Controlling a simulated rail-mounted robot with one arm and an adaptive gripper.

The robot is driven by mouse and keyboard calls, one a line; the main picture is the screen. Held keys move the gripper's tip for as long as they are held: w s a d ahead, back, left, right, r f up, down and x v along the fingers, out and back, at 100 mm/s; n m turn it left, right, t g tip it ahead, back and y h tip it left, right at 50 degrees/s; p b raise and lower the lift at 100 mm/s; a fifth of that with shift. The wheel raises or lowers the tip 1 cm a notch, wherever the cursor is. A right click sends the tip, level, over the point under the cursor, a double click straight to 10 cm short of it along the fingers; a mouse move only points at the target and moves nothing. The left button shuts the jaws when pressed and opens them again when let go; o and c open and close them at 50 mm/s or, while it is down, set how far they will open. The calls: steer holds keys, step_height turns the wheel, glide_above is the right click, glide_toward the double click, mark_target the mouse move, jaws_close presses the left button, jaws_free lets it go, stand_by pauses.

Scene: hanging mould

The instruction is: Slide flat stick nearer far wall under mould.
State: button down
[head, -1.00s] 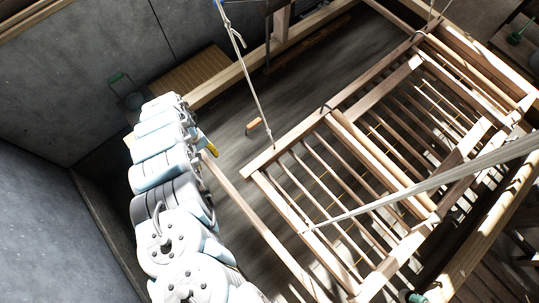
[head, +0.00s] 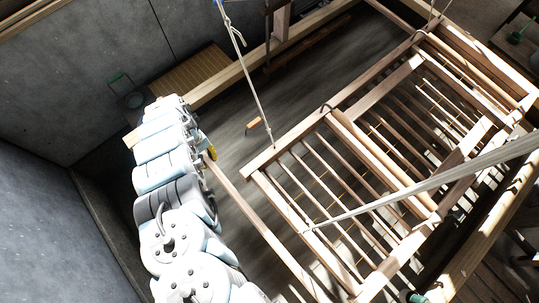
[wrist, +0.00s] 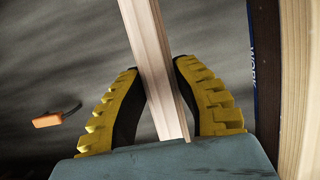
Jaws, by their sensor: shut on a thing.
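My gripper (wrist: 155,68) is shut on a long pale flat stick (wrist: 148,50) in the wrist view. The stick passes between the two yellow ribbed fingers, and its near end goes behind the gripper body. In the head view my gripper (head: 211,152) shows as a small yellow patch at the end of my arm, close to the upper left end of the flat stick (head: 250,209). From there the stick runs down to the right, beside the mould's left side. The mould (head: 345,115) is a slatted wooden frame hanging on ropes. The stick's far end is hard to make out.
An orange-handled tool (head: 254,123) lies on the dark grey surface (head: 300,85); it also shows in the wrist view (wrist: 48,120). A pale beam (wrist: 300,80) stands right of the gripper. Ropes (head: 252,85) hang above. Concrete walls (head: 85,75) stand at the left and back.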

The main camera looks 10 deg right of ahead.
steer(key=w+d+b, duration=0.5)
steer(key=w+d, duration=0.1)
steer(key=d, duration=0.4)
steer(key=shift+w+d+f, duration=0.15)
steer(key=shift+w+d, duration=0.2)
steer(key=shift+d, duration=0.05)
steer(key=c, duration=0.8)
jaws_free()
steer(key=shift+d, duration=0.15)
steer(key=shift+o, duration=0.2)
steer(key=v, duration=1.2)
